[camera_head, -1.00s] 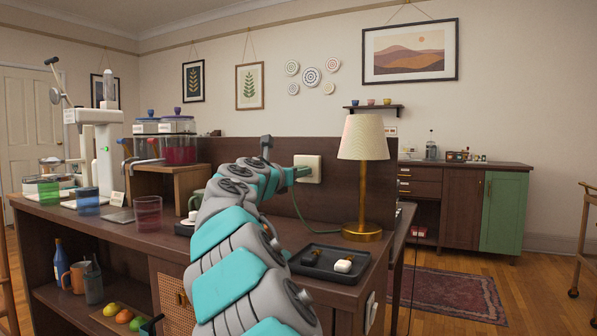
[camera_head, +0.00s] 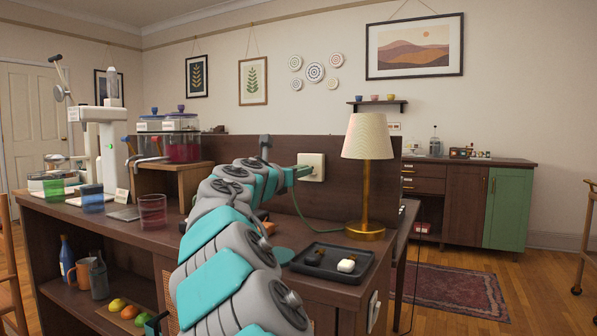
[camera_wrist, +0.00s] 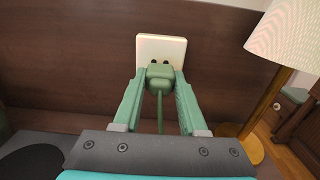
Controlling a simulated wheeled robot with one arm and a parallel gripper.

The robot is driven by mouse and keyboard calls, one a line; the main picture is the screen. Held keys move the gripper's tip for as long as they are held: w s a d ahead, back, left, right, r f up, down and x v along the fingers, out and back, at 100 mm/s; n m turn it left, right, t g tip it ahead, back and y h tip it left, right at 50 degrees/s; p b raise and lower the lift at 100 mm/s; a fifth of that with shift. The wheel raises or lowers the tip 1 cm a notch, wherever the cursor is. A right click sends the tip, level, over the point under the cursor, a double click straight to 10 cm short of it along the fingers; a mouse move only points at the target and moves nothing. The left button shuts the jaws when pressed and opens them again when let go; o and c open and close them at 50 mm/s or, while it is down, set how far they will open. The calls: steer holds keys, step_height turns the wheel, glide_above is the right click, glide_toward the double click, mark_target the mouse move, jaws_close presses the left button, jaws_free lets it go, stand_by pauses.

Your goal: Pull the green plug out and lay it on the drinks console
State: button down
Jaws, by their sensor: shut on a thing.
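The green plug (camera_wrist: 160,78) is between my gripper's two green fingers (camera_wrist: 160,73) in the wrist view, and they are shut on it. The cream socket plate (camera_wrist: 162,48) is just behind it on the brown upright panel. Two dark holes show on the plate above the plug. Whether any prong is still inside is hidden. In the head view my gripper (camera_head: 290,175) is close in front of the plate (camera_head: 312,166). The green cord (camera_head: 300,212) hangs from the plug towards the lamp. The near wooden console (camera_head: 318,232) carries drinks dispensers and glasses.
A brass lamp (camera_head: 365,190) stands right of the socket. A black tray (camera_head: 333,272) with small items lies in front of it. Another cabinet (camera_head: 462,205) with bottles stands at the back right.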

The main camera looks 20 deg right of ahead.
steer(key=shift+a, duration=0.1)
steer(key=p+v, duration=0.2)
steer(key=v, duration=0.2)
stand_by(0.7)
steer(key=shift+s, duration=0.1)
